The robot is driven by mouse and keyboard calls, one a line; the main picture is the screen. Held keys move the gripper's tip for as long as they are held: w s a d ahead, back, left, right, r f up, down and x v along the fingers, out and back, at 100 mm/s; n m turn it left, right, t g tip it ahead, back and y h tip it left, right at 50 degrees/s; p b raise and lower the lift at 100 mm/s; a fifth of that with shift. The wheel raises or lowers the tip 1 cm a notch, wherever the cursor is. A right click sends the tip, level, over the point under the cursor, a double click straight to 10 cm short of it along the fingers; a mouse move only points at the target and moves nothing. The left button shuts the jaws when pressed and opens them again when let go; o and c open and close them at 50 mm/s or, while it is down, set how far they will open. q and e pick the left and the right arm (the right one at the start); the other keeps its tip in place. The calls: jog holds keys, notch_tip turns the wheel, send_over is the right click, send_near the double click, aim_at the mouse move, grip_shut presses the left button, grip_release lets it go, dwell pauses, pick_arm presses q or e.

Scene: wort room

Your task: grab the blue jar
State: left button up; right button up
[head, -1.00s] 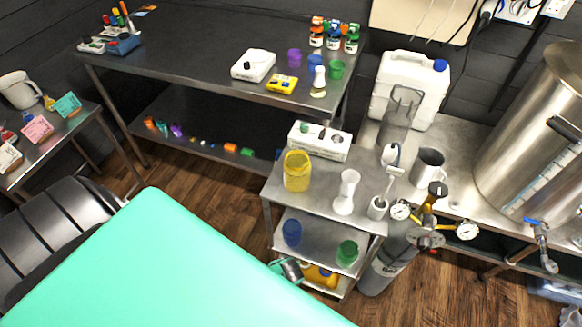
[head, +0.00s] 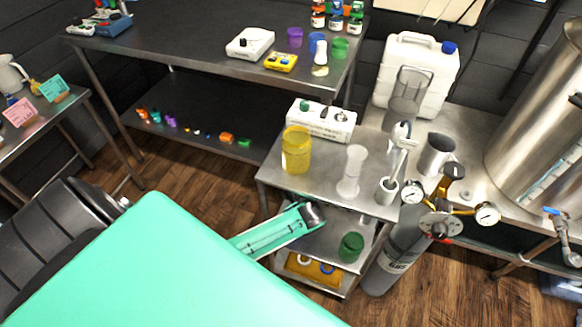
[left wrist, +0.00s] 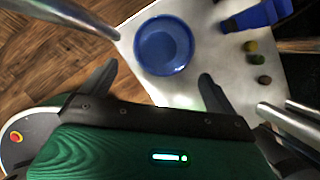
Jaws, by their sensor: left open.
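The blue jar (left wrist: 164,45) shows in the left wrist view as a round, open-topped blue vessel on a pale metal shelf. My left gripper (left wrist: 157,80) is open, with its two dark fingers apart and the jar just ahead of the gap between them. Nothing is held, and the jar is not clearly touched. In the head view my left arm reaches over the cart's middle shelf and covers the place where the jar stands; the fingers are hidden there. My right gripper is out of view.
The cart's top (head: 330,187) carries a yellow jar (head: 296,150), a white-clear cylinder (head: 352,171) and a white device (head: 321,120). A green jar (head: 350,247) stands on the middle shelf, right of my arm. A gas cylinder (head: 399,246) stands right of the cart.

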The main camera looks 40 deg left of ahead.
pick_arm(q)
jog(key=shift+w+a, duration=0.3)
jog(key=shift+a, duration=0.2)
jog(key=x, duration=0.2)
jog(key=a+b+x, duration=0.1)
jog(key=x, duration=0.2)
jog(key=shift+w, duration=0.3)
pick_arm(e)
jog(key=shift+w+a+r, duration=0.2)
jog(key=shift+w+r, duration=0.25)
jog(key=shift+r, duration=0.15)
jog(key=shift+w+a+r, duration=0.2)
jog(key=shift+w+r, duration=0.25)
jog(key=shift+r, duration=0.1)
pick_arm(q)
jog(key=shift+c, duration=0.4)
jog(key=shift+a, duration=0.1)
jog(key=c, duration=1.1)
